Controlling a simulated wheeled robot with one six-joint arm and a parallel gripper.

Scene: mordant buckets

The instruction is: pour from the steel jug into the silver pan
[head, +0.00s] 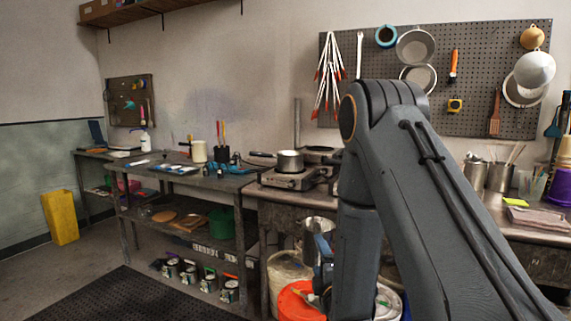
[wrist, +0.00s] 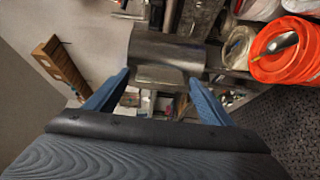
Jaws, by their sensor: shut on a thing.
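The steel jug (head: 317,228) is a shiny metal vessel held low in front of the bench, left of my arm. In the wrist view the jug (wrist: 165,50) shows as a smooth grey cylinder at the tips of my gripper's blue fingers (wrist: 160,78). My gripper (head: 323,252) is shut on the jug; in the head view my arm hides part of it. The jug's contents do not show. The silver pan (head: 289,161) stands on a hot plate (head: 288,179) on the bench, above and left of the jug, its dark handle pointing left.
A dark pan (head: 322,152) stands just right of the silver pan. An orange bucket (head: 297,301) and a pale bucket (head: 288,273) stand on the floor below the jug. A pegboard (head: 470,75) with tools hangs behind my arm. The floor at left is open, with a black mat (head: 130,297).

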